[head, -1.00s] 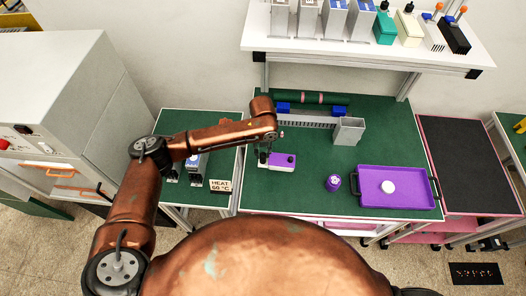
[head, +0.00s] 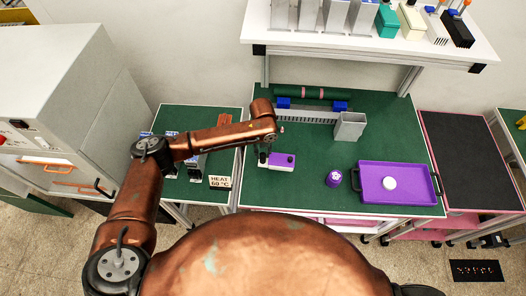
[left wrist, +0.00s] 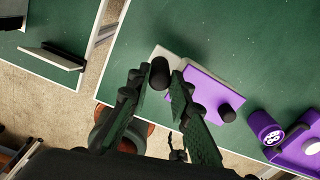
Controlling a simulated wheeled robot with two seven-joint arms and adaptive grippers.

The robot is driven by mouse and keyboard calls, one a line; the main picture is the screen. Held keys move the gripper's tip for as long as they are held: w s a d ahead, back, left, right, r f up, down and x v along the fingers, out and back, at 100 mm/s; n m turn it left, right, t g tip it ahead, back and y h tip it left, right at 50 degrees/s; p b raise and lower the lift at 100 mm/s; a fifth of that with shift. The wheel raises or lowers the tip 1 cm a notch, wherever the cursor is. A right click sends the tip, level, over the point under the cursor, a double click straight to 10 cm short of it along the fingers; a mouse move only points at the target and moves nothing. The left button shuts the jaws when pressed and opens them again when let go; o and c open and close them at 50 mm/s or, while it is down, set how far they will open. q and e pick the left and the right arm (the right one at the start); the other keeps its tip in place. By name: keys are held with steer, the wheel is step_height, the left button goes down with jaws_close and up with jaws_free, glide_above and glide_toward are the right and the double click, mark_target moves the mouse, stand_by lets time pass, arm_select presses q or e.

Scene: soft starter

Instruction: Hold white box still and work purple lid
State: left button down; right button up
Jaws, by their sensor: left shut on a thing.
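The white box (head: 280,168) stands near the front edge of the green table, left of the middle. Its purple lid (head: 284,158) lies on its top and bears a black knob (left wrist: 228,113), seen in the left wrist view. My left gripper (head: 263,157) is at the box's left end. In the left wrist view my left gripper (left wrist: 158,75) has its fingers on either side of a black post (left wrist: 159,76) at the white end of the box, apart from the lid. My right gripper does not show.
A purple jar (head: 333,178) and a purple tray (head: 380,198) with a white round piece (head: 390,183) stand right of the box. A grey bin (head: 350,126) stands behind. Left is a heat sign (head: 220,182). The green surface between box and bin is clear.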

mark_target(263, 161)
arm_select(q)
steer(key=shift+f+b, duration=0.4)
steer(key=shift+f, duration=0.6)
steer(key=shift+f+b, duration=1.25)
steer(key=shift+f, duration=1.5)
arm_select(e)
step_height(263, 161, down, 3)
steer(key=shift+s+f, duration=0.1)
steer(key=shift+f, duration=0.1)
arm_select(q)
steer(key=shift+r, duration=0.1)
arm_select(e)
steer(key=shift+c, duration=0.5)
